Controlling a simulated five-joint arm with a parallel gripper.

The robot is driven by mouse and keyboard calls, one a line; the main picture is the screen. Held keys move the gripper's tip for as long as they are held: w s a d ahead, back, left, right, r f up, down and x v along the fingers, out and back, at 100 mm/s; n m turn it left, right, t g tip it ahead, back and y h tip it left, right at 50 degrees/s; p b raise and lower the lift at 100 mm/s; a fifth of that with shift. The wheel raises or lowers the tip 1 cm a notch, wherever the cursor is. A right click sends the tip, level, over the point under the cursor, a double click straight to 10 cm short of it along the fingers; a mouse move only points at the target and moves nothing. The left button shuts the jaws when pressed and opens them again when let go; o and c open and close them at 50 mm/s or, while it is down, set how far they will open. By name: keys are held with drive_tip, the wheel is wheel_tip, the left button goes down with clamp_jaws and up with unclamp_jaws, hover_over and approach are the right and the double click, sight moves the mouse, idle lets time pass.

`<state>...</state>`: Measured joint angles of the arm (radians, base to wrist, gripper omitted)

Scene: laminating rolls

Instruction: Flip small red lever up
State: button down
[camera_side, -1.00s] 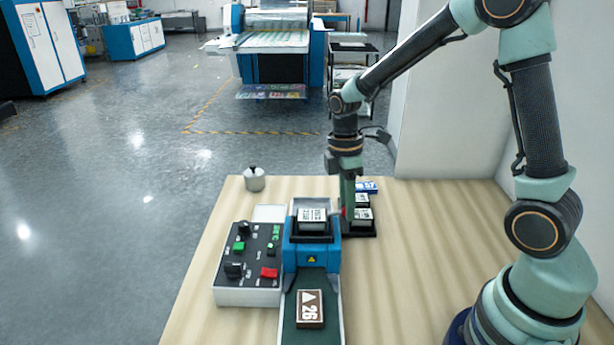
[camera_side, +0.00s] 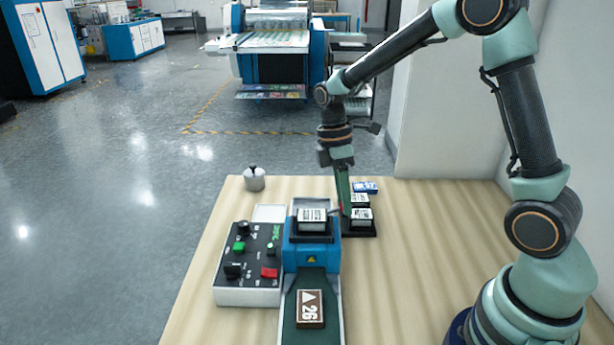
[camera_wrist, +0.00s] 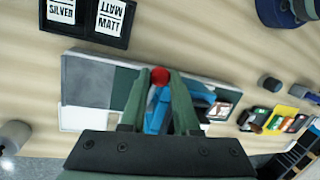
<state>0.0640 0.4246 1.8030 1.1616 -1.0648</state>
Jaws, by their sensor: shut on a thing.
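The small red lever's round red knob (camera_wrist: 160,76) shows in the wrist view between the tips of my two green fingers. My gripper (camera_wrist: 160,84) is shut on it. In the side view my gripper (camera_side: 345,211) reaches down at the right side of the blue laminating machine (camera_side: 312,258), and its fingers lean a little. The lever's knob cannot be made out clearly there. The machine's blue body also shows below the knob in the wrist view (camera_wrist: 155,118). The lever's lower part and exact angle are hard to tell.
A black tray with labelled blocks (camera_side: 372,231) lies close to the right of my fingers. A brown block (camera_side: 310,309) lies on the green belt.

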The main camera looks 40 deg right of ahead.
drive_tip(key=shift+w+a, duration=0.1)
drive_tip(key=shift+a, duration=0.05)
drive_tip(key=c, duration=0.6)
unclamp_jaws()
drive_tip(key=shift+c, duration=0.2)
drive_tip(key=v, duration=1.2)
drive_tip(key=shift+r, duration=0.1)
drive_tip(key=s+a+r+m+t, duration=0.1)
drive_tip(key=s+a+m+t, duration=0.1)
drive_tip(key=s+m+t, duration=0.6)
drive_tip(key=s+m, duration=0.3)
drive_tip(key=shift+s+a+r, duration=0.15)
drive_tip(key=shift+s+r, duration=0.05)
drive_tip(key=shift+r, duration=0.05)
